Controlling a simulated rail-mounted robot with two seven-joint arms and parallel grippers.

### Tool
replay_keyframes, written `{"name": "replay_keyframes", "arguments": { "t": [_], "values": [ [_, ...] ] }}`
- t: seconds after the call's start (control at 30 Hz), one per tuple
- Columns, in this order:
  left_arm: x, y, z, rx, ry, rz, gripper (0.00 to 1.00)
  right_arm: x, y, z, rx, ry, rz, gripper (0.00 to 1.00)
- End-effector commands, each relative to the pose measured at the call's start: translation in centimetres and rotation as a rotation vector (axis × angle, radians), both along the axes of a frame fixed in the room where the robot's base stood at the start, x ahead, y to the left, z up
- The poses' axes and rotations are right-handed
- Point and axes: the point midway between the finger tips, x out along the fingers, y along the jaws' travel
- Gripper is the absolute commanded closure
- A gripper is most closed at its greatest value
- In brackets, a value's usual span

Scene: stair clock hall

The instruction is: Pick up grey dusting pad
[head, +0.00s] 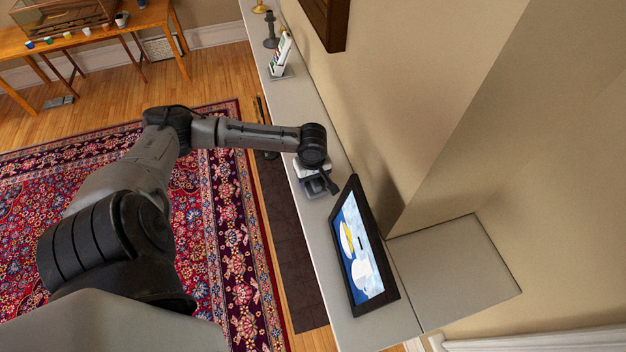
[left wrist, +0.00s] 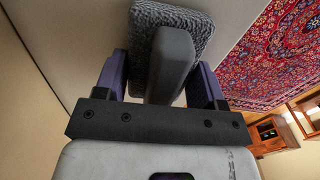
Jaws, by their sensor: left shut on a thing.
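The grey dusting pad (left wrist: 186,18) shows at the top of the left wrist view. It has a fuzzy grey face and a smooth dark grey handle (left wrist: 172,62). My left gripper (left wrist: 161,70) has its purple fingers on either side of the handle and is shut on the pad. In the head view, my left gripper (head: 318,184) is over the long pale ledge (head: 312,247), where the arm and fingers hide most of the pad. I cannot tell whether the pad touches the ledge. My right gripper is in neither view.
A dark-framed picture (head: 349,300) stands on the ledge close to the gripper, on the near side. A small white rack (head: 282,55) and a dark candlestick (head: 271,32) stand farther along. The wall (head: 390,110) bounds the ledge's right side. A red patterned rug (head: 205,235) covers the floor.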

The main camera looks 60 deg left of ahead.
Motion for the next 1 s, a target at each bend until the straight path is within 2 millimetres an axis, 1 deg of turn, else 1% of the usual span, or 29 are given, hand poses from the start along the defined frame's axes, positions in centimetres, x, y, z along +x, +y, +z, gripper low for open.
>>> {"name": "replay_keyframes", "arguments": {
  "t": [0.03, 0.13, 0.37, 0.47, 0.57, 0.8, 1.0],
  "values": [
    [0.0, 0.0, 0.0, 0.0, 0.0, 0.0, 0.51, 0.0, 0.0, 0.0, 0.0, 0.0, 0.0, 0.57],
    [0.0, 0.0, 0.0, 0.0, 0.0, 0.0, 0.61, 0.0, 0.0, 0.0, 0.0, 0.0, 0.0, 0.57],
    [0.0, 0.0, 0.1, 0.0, -0.001, 0.0, 0.61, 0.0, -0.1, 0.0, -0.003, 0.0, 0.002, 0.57],
    [0.1, 0.1, 0.7, 0.001, -0.002, 0.0, 0.61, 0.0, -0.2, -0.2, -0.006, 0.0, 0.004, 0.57],
    [0.1, 0.1, 2.1, 0.002, -0.003, 0.0, 0.61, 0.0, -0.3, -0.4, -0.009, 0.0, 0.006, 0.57],
    [0.1, 0.0, 6.3, 0.001, -0.004, 0.0, 0.61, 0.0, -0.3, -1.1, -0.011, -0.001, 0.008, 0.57],
    [0.1, 0.0, 8.9, 0.001, -0.002, 0.0, 0.61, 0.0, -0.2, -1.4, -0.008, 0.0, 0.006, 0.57]
  ]
}}
